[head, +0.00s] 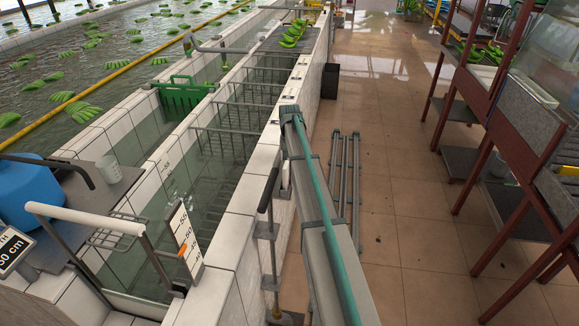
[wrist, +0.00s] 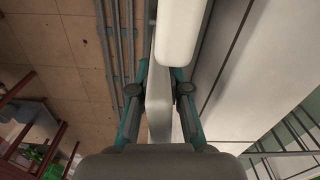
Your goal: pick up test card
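An upright white card (head: 185,235) with dark marks and a small orange mark stands at the near end of the basin in the head view. A pale block (wrist: 158,95) and a white rounded bar (wrist: 179,35) show between and beyond the fingers. I cannot tell whether the fingers touch them.
White tiled basin walls (head: 235,235) enclose water. A green crate (head: 183,95) and wire racks (head: 225,140) sit along it. Grey pipes (head: 345,180) lie on the open tiled floor; red-framed tables (head: 490,130) stand right.

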